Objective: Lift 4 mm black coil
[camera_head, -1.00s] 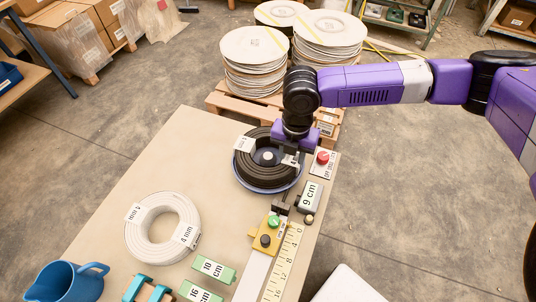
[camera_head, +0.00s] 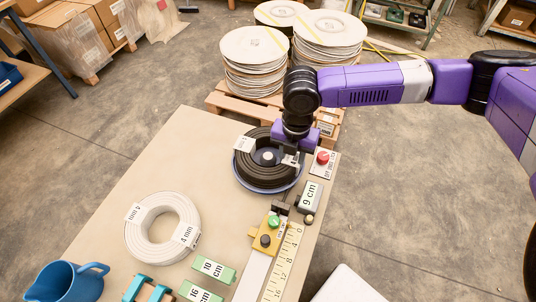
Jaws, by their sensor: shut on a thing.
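The black coil (camera_head: 256,172) lies around the post of a round blue-rimmed holder (camera_head: 246,183) at the far end of the bench. A white label shows on its left side; other labelling is hidden by the gripper. My gripper (camera_head: 291,160) reaches down from above and is shut on the right side of the coil. The coil sits low in the holder, with no clear gap visible beneath it. A white coil (camera_head: 140,236) labelled 4 mm lies flat on the bench, nearer and to the left.
A red button (camera_head: 323,157) is close right of the holder. Green blocks (camera_head: 214,268) and a blue jug (camera_head: 68,283) stand in front. Bench (camera_head: 190,150) left of the holder is clear.

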